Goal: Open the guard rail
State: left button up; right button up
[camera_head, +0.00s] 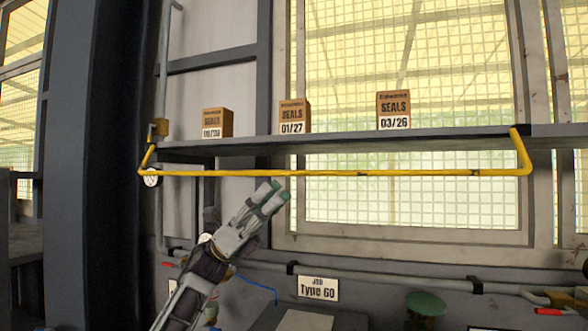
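The yellow guard rail (420,172) runs level across the front of the shelf (350,143). Its ends bend back to the shelf, at the left near a small round white tag (151,178) and at the right. My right gripper is not in view.
Three SEALS boxes stand on the shelf: left (218,122), middle (294,116) and right (393,110). Below are a grey pipe (400,282), a "Type 60" sign (318,288) and a green-topped object (426,304). A meshed window is behind. Space before the rail's right half is clear.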

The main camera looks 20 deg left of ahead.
aim_at(294, 173)
pick_arm(q)
jog(key=p+x, duration=0.1)
jog(key=x, duration=0.4)
jog(key=shift+d+r+p, duration=0.15)
jog(key=shift+r+p, duration=0.15)
jog(key=shift+p, duration=0.05)
jog(key=shift+d+r, duration=0.35)
jog(key=shift+d, duration=0.05)
jog(key=shift+d+r, duration=0.1)
jog(key=shift+d, duration=0.1)
jog(key=shift+s, duration=0.1)
grip_shut()
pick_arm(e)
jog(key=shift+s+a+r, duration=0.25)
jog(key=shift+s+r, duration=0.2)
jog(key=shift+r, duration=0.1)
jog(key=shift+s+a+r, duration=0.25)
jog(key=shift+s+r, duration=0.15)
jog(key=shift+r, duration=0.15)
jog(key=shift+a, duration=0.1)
